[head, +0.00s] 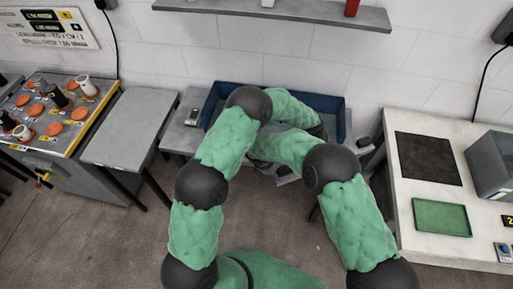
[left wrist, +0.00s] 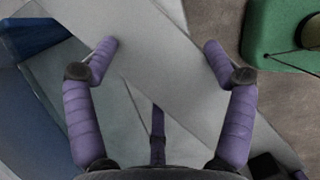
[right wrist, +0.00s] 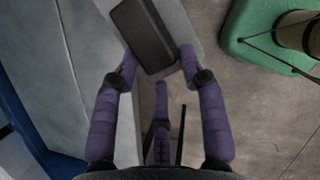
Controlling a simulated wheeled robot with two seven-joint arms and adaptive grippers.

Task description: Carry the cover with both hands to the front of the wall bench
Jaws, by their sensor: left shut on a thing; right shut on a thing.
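The cover is a grey flat piece. In the left wrist view the grey cover (left wrist: 185,85) runs diagonally between the fingers of my left gripper (left wrist: 161,47), which is shut on it. In the right wrist view a black block (right wrist: 143,35) lies on a grey surface between the fingertips of my right gripper (right wrist: 159,56), which is shut on it. It looks like a handle of the cover. The grey wall bench (head: 183,137) stands against the wall, with a blue tray (head: 337,106) at its back. In the head view my arms hide most of the cover and both fingertips.
A small device (head: 193,117) lies on the bench's left part and a dark object (head: 364,142) at its right end. A grey side table (head: 125,130) stands left. A white counter (head: 420,240) with a green tray (head: 441,217) stands right. A shelf (head: 290,8) hangs above.

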